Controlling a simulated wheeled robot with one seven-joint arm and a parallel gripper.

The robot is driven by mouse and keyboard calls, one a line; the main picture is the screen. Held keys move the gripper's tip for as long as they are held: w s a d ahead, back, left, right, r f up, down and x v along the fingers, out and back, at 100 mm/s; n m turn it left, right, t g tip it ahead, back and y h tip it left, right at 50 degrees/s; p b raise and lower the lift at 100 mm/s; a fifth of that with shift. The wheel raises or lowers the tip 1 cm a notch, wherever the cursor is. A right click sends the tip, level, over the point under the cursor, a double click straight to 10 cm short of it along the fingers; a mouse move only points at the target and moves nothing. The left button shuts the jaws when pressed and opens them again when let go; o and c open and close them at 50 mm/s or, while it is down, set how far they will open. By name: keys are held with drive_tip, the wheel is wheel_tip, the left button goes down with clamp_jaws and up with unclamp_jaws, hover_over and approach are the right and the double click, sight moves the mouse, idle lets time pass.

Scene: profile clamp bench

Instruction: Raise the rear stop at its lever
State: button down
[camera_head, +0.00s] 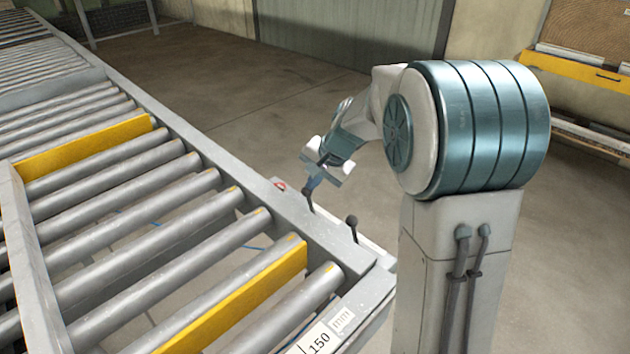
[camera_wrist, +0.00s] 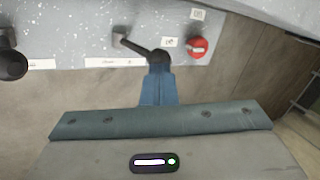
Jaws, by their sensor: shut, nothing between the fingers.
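Two levers with dark knobs stand on the side panel of the roller table. My gripper (camera_head: 311,183) is at the farther lever (camera_head: 309,205). In the wrist view my blue fingers (camera_wrist: 158,84) are shut together, with their tips at the black knob of that lever (camera_wrist: 140,46); I cannot tell whether they touch it. The nearer lever (camera_head: 353,228) stands free; its knob (camera_wrist: 12,65) is at the left in the wrist view. Two yellow stop plates show between the rollers: a farther one (camera_head: 85,149) and a nearer one (camera_head: 240,303). Both show above the rollers.
A red round button (camera_wrist: 197,47) sits right of the lever in the wrist view. The table's side rail (camera_head: 225,172) runs beside my arm. A "150 mm" label (camera_head: 320,340) is at the near end. Open floor (camera_head: 270,95) lies beyond.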

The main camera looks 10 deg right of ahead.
drive_tip(key=shift+a, duration=0.1)
drive_tip(key=shift+r, duration=0.3)
drive_tip(key=v, duration=1.3)
drive_tip(key=shift+d, duration=0.25)
drive_tip(key=shift+s+a, duration=0.1)
